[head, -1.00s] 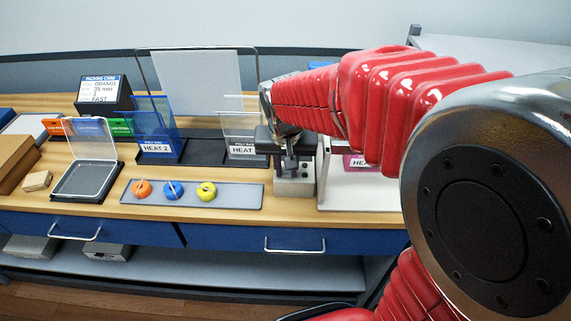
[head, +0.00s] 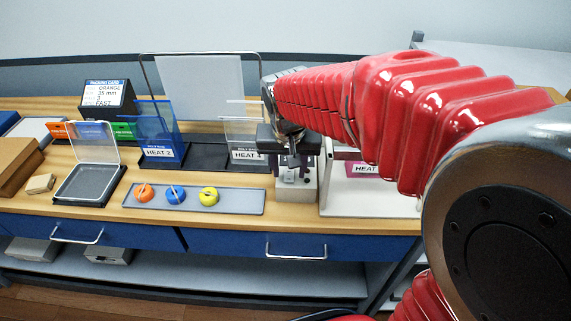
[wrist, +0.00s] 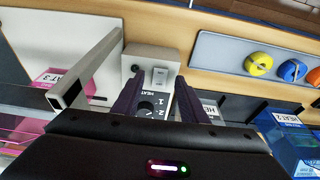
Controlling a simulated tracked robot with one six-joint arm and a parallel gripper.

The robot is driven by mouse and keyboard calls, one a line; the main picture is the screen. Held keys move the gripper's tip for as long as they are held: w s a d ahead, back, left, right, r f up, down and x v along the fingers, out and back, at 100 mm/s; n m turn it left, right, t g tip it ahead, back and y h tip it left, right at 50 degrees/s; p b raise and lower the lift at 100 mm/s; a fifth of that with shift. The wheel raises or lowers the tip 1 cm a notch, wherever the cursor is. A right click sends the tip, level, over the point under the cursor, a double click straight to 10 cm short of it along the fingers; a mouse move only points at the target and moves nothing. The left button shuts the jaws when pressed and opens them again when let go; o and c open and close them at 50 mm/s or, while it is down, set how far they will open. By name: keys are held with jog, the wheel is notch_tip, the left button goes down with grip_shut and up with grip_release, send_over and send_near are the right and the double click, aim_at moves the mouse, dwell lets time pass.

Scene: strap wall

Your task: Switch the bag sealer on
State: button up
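The bag sealer (head: 296,190) is a pale grey box at the bench's front edge, partly hidden by my gripper (head: 292,163) in the head view. In the wrist view, the sealer's front panel (wrist: 137,62) shows a pale rocker switch (wrist: 160,76), a small dark round spot and a black dial (wrist: 147,106) marked HEAT. My gripper (wrist: 158,82) is open, its two dark fingers apart over the panel. The switch shows just beyond the fingertips and the dial between the fingers. Nothing is held. I cannot tell the switch's position or whether the fingers touch the panel.
A grey metal bar (wrist: 85,72) is close left of the fingers in the wrist view. A grey tray (head: 236,200) with orange, blue and yellow knobs lies left of the sealer. Bag holders labelled HEAT stand behind. A packing card (head: 106,92) stands at the back left.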

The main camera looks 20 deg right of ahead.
jog(key=d+v, duration=0.1)
jog(key=v, duration=1)
jog(key=shift+a+r, duration=0.2)
jog(key=shift+a, duration=0.3)
jog(key=s+d+f+n+t+y, duration=0.1)
jog(key=s+f+n+t, duration=0.1)
jog(key=s, duration=1.2)
notch_tip(320, 180, down, 3)
jog(key=shift+s+d+r+n+t, duration=0.15)
jog(key=shift+n+t, duration=0.25)
jog(key=shift+n, duration=0.4)
jog(key=shift+c, duration=1)
